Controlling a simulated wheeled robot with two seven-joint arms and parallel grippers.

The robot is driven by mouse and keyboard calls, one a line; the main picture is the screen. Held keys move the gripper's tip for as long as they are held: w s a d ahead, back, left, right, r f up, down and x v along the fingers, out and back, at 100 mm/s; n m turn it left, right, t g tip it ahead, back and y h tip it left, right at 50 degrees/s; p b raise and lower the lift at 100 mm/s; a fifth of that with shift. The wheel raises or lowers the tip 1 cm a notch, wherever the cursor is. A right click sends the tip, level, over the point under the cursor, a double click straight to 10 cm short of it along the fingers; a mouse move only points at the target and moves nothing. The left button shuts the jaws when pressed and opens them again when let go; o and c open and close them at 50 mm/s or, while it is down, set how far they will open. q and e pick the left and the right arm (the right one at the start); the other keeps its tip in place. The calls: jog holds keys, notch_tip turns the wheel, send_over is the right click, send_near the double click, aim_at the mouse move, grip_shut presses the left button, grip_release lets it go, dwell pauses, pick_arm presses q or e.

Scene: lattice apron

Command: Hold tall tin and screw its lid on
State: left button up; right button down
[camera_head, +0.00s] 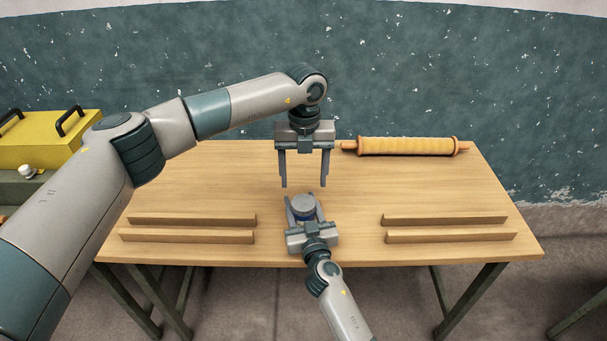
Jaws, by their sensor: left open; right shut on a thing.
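The tall tin (305,217) stands near the front middle of the table, mostly hidden by my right gripper; a bit of its blue body shows. A round grey lid (303,201) is on top of the tin; I cannot tell how tightly it sits. My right gripper (303,208) comes from the front, and its fingers are shut on the tin from both sides. My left gripper (304,184) points down above and slightly behind the tin. Its two fingers are apart, with nothing between them.
The wooden table (220,180) carries paired wooden rails at left (190,219) and right (445,220). A yellow box (45,140) stands beyond the table's left. The tabletop between the rails and rolling pin is clear.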

aim_at(303, 202)
pick_arm(q)
jog(key=n, duration=0.4)
jog(key=shift+r, duration=0.15)
dwell(0.4)
jog(key=shift+f, duration=4.05)
